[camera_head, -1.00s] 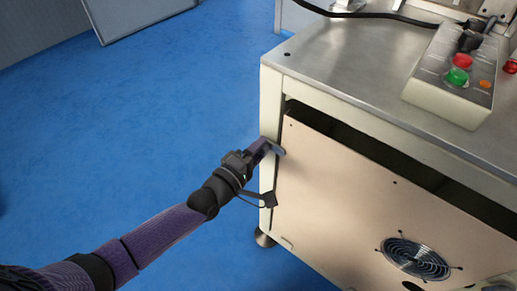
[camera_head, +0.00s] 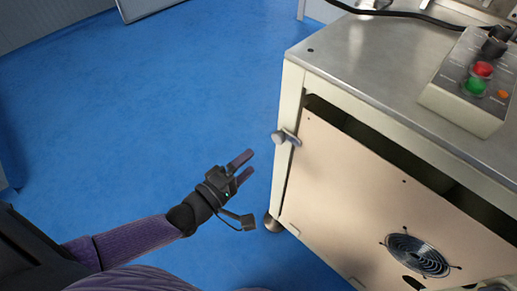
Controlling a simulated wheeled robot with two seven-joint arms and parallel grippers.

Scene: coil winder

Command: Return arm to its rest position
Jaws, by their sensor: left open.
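My left arm comes in from the lower left with a purple sleeve. Its gripper (camera_head: 245,167) is open and empty, with two purple fingers parted. It hangs over the blue floor, left of the cabinet and apart from it. The machine cabinet (camera_head: 345,200) has a beige front panel and a metal top. A small grey knob or latch (camera_head: 286,137) sits at the panel's upper left edge, to the right of and above my fingertips. My right gripper is not in view.
A control box (camera_head: 468,90) with red, green and orange buttons sits on the metal top (camera_head: 370,60). A black cable (camera_head: 390,13) runs across the top's far side. A round fan grille (camera_head: 417,255) is low on the panel. Blue floor (camera_head: 120,130) is clear to the left.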

